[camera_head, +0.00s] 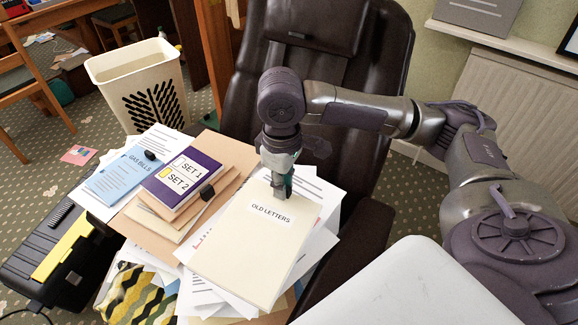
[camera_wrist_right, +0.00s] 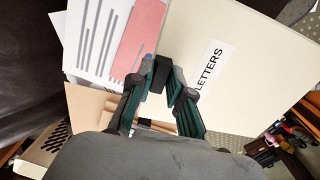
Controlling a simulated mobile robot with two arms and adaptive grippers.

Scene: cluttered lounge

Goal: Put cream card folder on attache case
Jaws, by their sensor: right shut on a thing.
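The cream card folder (camera_head: 245,245), labelled OLD LETTERS, lies over a heap of loose papers in the head view. It also fills the upper right of the right wrist view (camera_wrist_right: 225,35), its label partly covered. My right gripper (camera_head: 281,190) points down at the folder's far edge and is shut on it. A small black clip (camera_wrist_right: 159,75) shows between the fingers in the wrist view. I cannot make out an attache case for certain in either view. My left gripper is not in view.
Left of the folder are brown folders (camera_head: 143,213), a purple SET 1 / SET 2 box (camera_head: 184,177) and a blue GAS BILLS paper (camera_head: 119,177). A black and yellow toolbox (camera_head: 50,258) and cream bin (camera_head: 140,75) stand farther left. The dark leather chair (camera_head: 335,45) is behind.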

